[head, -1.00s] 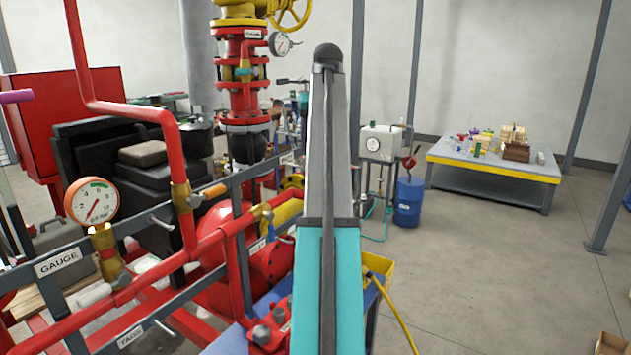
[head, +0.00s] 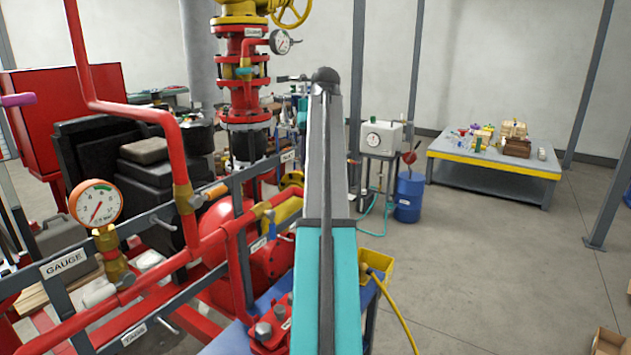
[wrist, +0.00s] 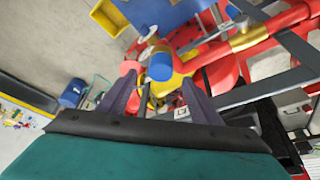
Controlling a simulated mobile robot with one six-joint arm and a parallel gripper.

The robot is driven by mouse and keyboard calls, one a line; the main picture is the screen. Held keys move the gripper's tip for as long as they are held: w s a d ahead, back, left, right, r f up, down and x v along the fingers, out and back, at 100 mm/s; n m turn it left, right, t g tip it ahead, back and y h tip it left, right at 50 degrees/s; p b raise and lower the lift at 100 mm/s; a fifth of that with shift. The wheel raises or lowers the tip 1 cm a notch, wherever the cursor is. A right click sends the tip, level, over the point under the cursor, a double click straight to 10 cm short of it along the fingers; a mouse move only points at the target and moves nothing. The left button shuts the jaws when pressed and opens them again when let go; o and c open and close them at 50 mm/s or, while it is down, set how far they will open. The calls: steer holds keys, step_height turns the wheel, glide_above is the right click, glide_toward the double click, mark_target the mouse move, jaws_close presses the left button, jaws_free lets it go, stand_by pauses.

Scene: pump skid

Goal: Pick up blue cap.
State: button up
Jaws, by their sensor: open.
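In the wrist view, a short blue cylinder (wrist: 160,67) with a pale upper part looks like the blue cap. It shows between and just beyond the fingertips of my gripper (wrist: 158,79). The two dark fingers stand apart, one on each side of it in the picture. I cannot tell how far beyond the fingertips it is, or what supports it. In the head view my arm rises up the middle and hides my gripper. I cannot make out the cap there.
Red pipework with a gauge (head: 96,203) fills the left. A yellow bin (head: 376,265) and a blue bench top lie close behind my arm. A blue drum (head: 409,197) stands farther back, by a table (head: 490,166) with small items. The floor at right is mostly clear.

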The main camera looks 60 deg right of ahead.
steer(key=shift+p+x, duration=1)
steer(key=shift+x, duration=0.2)
steer(key=shift+p+x, duration=0.4)
steer(key=shift+x, duration=0.95)
steer(key=shift+w, duration=0.1)
steer(key=shift+c, duration=0.4)
steer(key=c, duration=1.2)
steer(key=shift+o, duration=0.2)
steer(key=shift+r, duration=0.15)
steer(key=shift+r+b, duration=1.2)
steer(key=shift+r, duration=0.45)
steer(key=shift+s+a, duration=0.4)
steer(key=shift+s, duration=0.35)
steer(key=s+a+r+b, duration=0.1)
steer(key=s+a+b, duration=0.4)
steer(key=s, duration=0.7)
steer(key=shift+s+a+r, duration=0.2)
steer(key=shift+a+r, duration=0.05)
steer(key=shift+a, duration=0.95)
